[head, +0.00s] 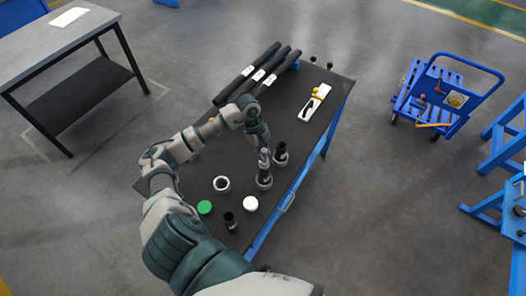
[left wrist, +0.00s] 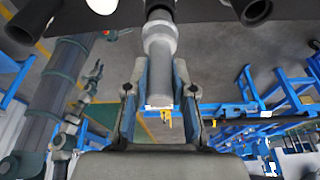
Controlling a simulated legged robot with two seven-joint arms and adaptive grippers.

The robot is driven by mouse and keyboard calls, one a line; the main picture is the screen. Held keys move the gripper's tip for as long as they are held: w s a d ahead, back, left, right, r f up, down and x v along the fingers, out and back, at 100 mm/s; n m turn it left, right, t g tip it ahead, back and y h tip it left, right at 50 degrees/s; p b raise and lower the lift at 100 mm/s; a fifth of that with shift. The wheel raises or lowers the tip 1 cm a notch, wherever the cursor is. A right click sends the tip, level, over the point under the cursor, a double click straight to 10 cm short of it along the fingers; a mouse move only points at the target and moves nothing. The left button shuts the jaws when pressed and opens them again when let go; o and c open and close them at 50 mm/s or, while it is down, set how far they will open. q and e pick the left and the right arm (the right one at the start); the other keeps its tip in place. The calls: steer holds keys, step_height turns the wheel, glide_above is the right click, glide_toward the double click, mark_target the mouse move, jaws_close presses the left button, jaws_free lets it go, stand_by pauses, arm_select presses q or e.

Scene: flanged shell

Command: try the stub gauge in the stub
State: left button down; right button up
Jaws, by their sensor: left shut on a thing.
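My left gripper (head: 264,151) points down over the dark-topped table. In the left wrist view its two fingers (left wrist: 160,95) are closed on a grey stepped cylinder, which I take for the stub gauge (left wrist: 160,45). The cylinder has a wider collar and a dark part at its far end. The gauge's lower end meets or overlaps the stub in that view. I cannot tell whether it is inside the bore. My right gripper is not in view.
Beside the stub stands another flanged piece with a dark top (head: 281,156).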

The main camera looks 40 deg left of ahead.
arm_select(q)
steer(key=shift+f+b, duration=1)
steer(key=shift+f, duration=0.8)
steer(key=shift+r, duration=0.1)
stand_by(0.7)
steer(key=shift+r+p, duration=2.2)
steer(key=shift+r, duration=0.35)
steer(key=shift+r+p, duration=0.5)
steer(key=shift+r, duration=1.65)
